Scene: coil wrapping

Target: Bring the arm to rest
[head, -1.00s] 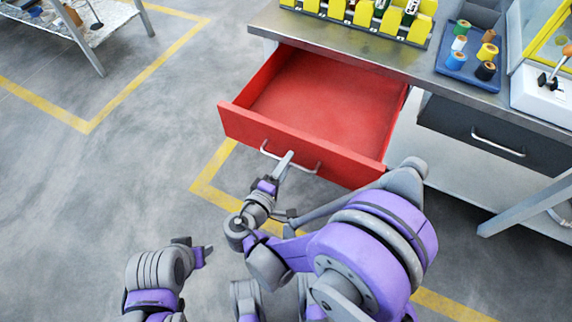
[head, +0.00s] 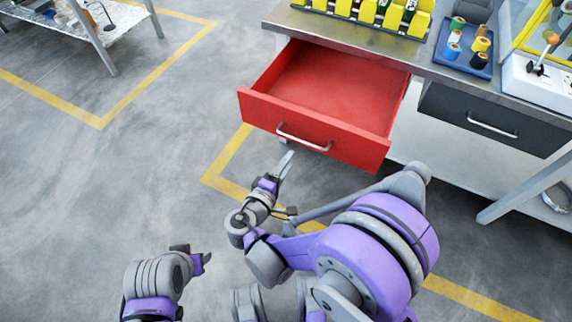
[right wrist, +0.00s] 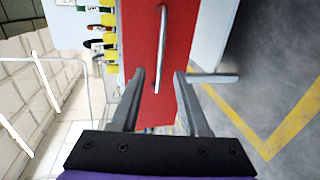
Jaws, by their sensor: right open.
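My right gripper (head: 287,163) is in front of the open red drawer (head: 330,132), a little below and apart from its silver handle (head: 302,138). In the right wrist view its two fingers (right wrist: 160,98) are spread with nothing between them, and the drawer handle (right wrist: 162,50) shows ahead of them. The drawer is pulled out and looks empty. My left gripper (head: 203,258) is low at the left of the head view, over the floor; its jaws are too small and edge-on to read.
The workbench (head: 390,52) holds a yellow rack (head: 365,12) and a blue tray (head: 468,68) with several coloured spools. A dark closed drawer (head: 492,122) sits at the right. A shelf table (head: 105,20) stands far left.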

